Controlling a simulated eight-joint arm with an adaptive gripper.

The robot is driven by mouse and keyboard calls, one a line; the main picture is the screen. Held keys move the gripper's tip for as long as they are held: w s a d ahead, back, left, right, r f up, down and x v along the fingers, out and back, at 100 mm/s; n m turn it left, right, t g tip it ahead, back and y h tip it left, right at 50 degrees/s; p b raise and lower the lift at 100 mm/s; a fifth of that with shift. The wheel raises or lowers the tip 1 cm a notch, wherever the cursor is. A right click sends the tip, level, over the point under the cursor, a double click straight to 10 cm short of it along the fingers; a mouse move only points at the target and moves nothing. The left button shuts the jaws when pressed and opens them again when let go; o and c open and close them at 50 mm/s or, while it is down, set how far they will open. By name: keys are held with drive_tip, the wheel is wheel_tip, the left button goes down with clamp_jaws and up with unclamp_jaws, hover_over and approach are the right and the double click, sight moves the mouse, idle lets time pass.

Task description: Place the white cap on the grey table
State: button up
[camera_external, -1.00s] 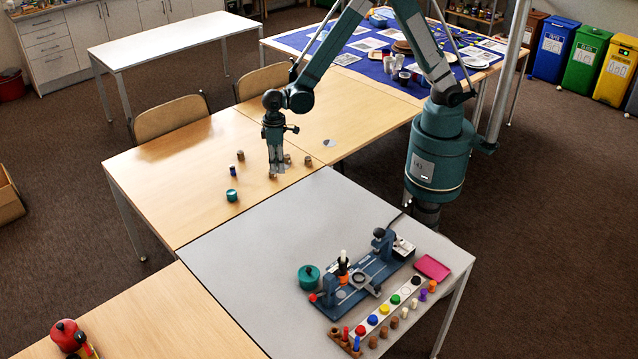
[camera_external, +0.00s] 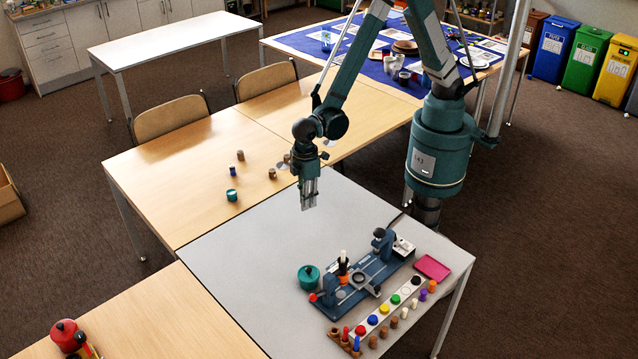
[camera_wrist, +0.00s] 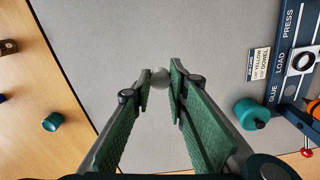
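My gripper (camera_external: 308,206) points down over the far left part of the grey table (camera_external: 235,270). The grey table also fills the middle of the wrist view (camera_wrist: 220,40). In the external view the cap is too small to make out at the fingertips. Whether it touches the tabletop is hard to tell.
A blue press (camera_external: 365,275), a teal pot (camera_external: 309,277) and a strip of coloured caps (camera_external: 384,309) occupy the grey table's near right part. The grey surface around my gripper is clear.

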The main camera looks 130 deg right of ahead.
drive_tip(key=a+n+p, duration=0.1)
drive_tip(key=a+n, duration=0.1)
drive_tip(key=a, duration=0.8)
drive_tip(key=shift+a+r, duration=0.15)
drive_tip(key=shift+a, duration=0.15)
wheel_tip(320, 180, down, 5)
drive_tip(key=b, duration=0.5)
drive_tip(key=shift+d, duration=0.15)
idle(0.6)
drive_tip(key=s+d+r+m, duration=0.1)
drive_tip(key=s+d+m, duration=0.2)
drive_tip(key=d, duration=1.1)
drive_tip(key=s+d+m, duration=0.3)
drive_tip(key=s+d, duration=0.1)
drive_tip(key=d, duration=1)
drive_tip(key=s+d+r+m, duration=0.1)
drive_tip(key=s+d+m, duration=0.25)
drive_tip(key=d, duration=1.05)
drive_tip(key=s+d+r+m, duration=0.2)
drive_tip(key=s+d+m, duration=0.8)
drive_tip(key=s+d, duration=1.9)
drive_tip(key=s, duration=0.4)
drive_tip(key=shift+d, duration=0.35)
